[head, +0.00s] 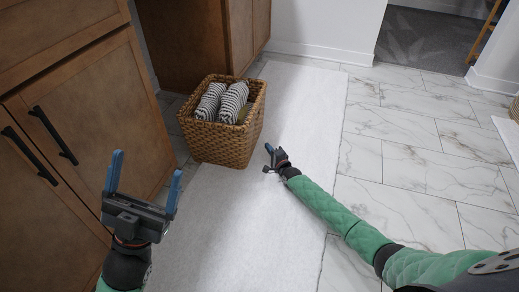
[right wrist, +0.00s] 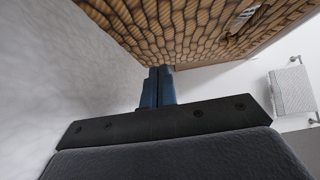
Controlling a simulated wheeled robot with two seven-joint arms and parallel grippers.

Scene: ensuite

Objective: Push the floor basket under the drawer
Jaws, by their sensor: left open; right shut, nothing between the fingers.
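The floor basket (head: 228,140) is a brown woven basket with striped rolled towels (head: 222,101) in it. It stands upright on the white rug, in front of the dark opening in the wooden cabinet. My right gripper (head: 269,151) is shut and empty, low beside the basket's right side. In the right wrist view its closed blue fingers (right wrist: 158,88) point at the basket's woven wall (right wrist: 185,30); I cannot tell whether they touch it. My left gripper (head: 145,180) is open and empty, near the cabinet doors at the left. The drawer (head: 60,30) front shows at upper left.
The wooden cabinet (head: 100,110) with black handles lines the left side. The white rug (head: 300,110) runs along it, with clear marble tile (head: 420,160) to the right. A doorway (head: 430,45) opens at the back right. A towel (right wrist: 291,90) hangs on a wall rail.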

